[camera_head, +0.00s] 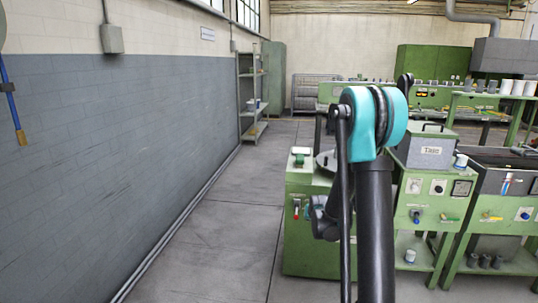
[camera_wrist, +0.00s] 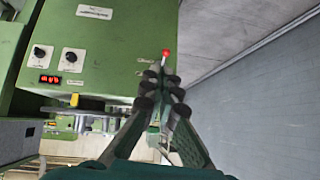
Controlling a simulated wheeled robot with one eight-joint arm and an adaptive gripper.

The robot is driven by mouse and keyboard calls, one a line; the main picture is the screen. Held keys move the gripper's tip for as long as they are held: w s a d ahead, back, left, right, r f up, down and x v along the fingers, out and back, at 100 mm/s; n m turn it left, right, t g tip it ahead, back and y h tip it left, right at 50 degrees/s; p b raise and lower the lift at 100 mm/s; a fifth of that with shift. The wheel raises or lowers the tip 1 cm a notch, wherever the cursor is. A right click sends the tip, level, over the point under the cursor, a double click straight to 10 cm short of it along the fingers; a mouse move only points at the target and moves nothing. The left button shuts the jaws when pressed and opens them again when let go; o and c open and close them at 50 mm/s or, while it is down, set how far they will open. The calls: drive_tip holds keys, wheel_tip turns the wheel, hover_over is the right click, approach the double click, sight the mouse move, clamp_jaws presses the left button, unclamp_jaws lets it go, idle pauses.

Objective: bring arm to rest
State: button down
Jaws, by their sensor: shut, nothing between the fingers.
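My gripper (camera_wrist: 163,82) shows in the wrist view with its dark fingers drawn together at the tips, shut and empty. A red-tipped lever (camera_wrist: 166,53) on a green machine (camera_wrist: 115,45) appears just beyond the fingertips; I cannot tell how far apart they are. In the head view my arm, with a teal joint, rises in front of the green machines. The gripper itself is not clearly visible there, partly hidden behind my arm.
Green extruder machines (camera_head: 420,205) with knobs stand at the right, bearing cups and small items. A green cabinet (camera_head: 300,252) stands close behind my arm. The grey wall (camera_head: 110,150) runs along the left. The floor (camera_head: 215,235) between wall and machines is clear. A shelf (camera_head: 250,95) stands further back.

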drive_tip(key=s+r+g, duration=0.1)
drive_tip(key=s+g, duration=0.1)
drive_tip(key=s, duration=1.6)
drive_tip(key=s+d+r+n+g, duration=0.1)
drive_tip(key=s+g, duration=0.1)
drive_tip(key=s, duration=1.6)
drive_tip(key=shift+r+n+g, duration=0.25)
drive_tip(key=shift+n+g, duration=0.05)
drive_tip(key=shift+g, duration=0.1)
